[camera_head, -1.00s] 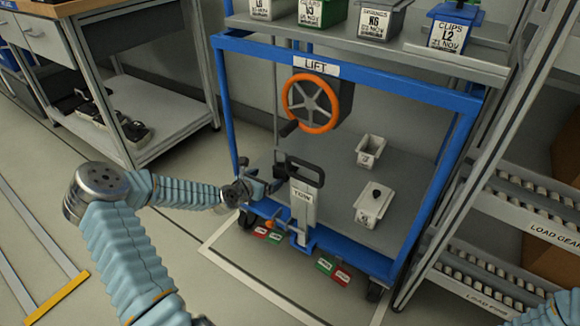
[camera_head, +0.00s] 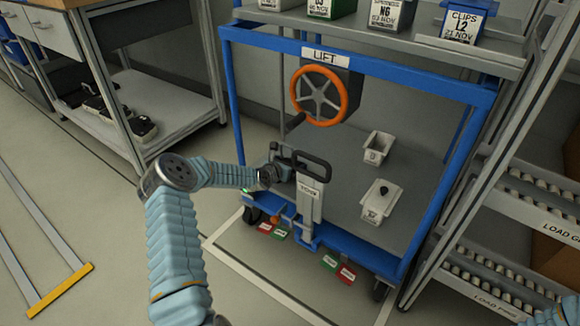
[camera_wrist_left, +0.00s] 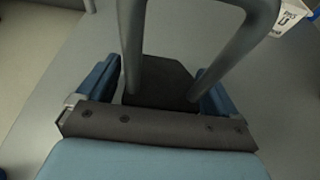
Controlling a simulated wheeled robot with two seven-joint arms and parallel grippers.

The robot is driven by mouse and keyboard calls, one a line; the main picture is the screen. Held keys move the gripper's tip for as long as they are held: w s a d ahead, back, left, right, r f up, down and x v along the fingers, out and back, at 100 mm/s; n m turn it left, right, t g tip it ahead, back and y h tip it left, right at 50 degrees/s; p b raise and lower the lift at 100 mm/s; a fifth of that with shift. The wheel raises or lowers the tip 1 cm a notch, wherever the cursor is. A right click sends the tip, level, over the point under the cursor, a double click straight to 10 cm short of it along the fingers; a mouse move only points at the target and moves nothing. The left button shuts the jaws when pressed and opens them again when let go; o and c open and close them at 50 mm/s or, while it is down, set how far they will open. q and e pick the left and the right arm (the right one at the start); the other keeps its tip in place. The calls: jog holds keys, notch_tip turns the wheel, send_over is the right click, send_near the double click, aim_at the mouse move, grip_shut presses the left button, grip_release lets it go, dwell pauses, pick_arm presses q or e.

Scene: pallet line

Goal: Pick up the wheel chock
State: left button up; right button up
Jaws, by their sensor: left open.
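My left gripper (camera_head: 284,166) reaches in from the left over the cart's deck, close to the left of the upright grey tow handle (camera_head: 311,190). In the left wrist view its blue fingers are apart. A dark grey block, apparently the wheel chock (camera_wrist_left: 160,86), lies between and beyond them. I cannot tell whether the fingers touch the block. In the head view the chock is hard to make out behind the gripper and handle. My right gripper is out of view.
The blue-framed cart has a grey deck (camera_head: 345,150) and an orange handwheel (camera_head: 319,96) above it. Two white bins, one open (camera_head: 377,148) and one with a black knob (camera_head: 378,203), stand right of the handle. A roller rack (camera_head: 520,200) bounds the right side.

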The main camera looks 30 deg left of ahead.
pick_arm(q)
jog(key=c, duration=1.1)
jog(key=shift+c, duration=0.6)
jog(key=shift+r, duration=0.2)
